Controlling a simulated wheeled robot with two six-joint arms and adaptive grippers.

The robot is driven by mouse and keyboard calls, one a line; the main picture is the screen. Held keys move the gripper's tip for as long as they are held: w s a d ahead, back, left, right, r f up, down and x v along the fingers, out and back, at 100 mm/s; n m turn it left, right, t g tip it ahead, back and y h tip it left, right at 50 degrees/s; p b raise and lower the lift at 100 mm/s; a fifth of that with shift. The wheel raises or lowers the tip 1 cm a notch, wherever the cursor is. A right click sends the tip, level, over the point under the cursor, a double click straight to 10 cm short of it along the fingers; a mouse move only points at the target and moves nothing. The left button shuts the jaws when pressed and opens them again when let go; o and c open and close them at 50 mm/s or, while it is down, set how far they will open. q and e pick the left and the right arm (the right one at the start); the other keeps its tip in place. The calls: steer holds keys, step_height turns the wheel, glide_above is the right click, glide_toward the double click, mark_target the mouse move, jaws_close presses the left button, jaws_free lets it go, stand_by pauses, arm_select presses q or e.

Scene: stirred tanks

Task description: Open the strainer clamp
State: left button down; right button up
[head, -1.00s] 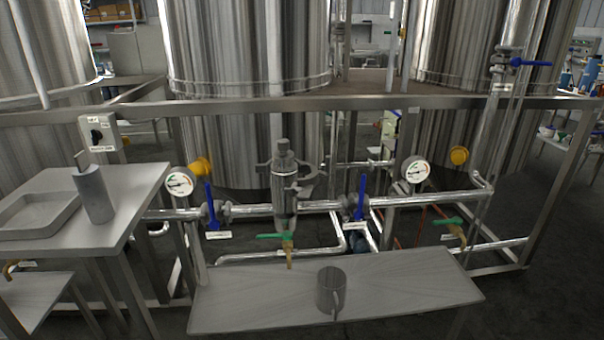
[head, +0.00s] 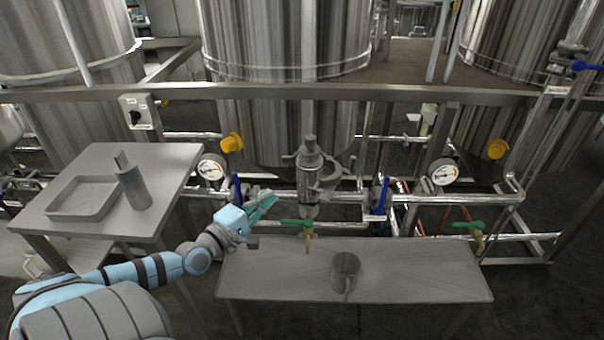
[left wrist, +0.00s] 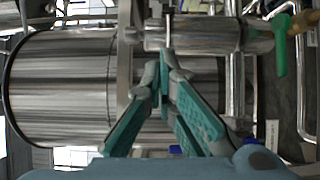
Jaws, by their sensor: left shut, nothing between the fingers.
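The strainer (head: 309,158) is an upright steel cylinder in the pipe line behind the low bench. A grey clamp (head: 328,182) with arms sticking out sits around its middle. In the left wrist view the strainer body (left wrist: 208,34) lies sideways along the top, beyond the fingertips. My left gripper (head: 270,198), with teal fingers, is left of and lower than the clamp in the head view, apart from it. It is shut and empty; its fingers also show in the left wrist view (left wrist: 163,72). My right gripper is not in view.
Blue-handled valves (head: 238,190) (head: 383,192) flank the strainer. A green-handled tap (head: 298,223) hangs below it. The side table (head: 175,165) on the left holds a tray (head: 82,205) and a grey bottle-like item (head: 132,188).

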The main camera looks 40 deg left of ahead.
arm_select(q)
steer(key=w+d, duration=0.3)
steer(key=w, duration=0.7)
steer(key=shift+w+f, duration=0.2)
steer(key=shift+f, duration=0.1)
steer(key=shift+d, duration=0.1)
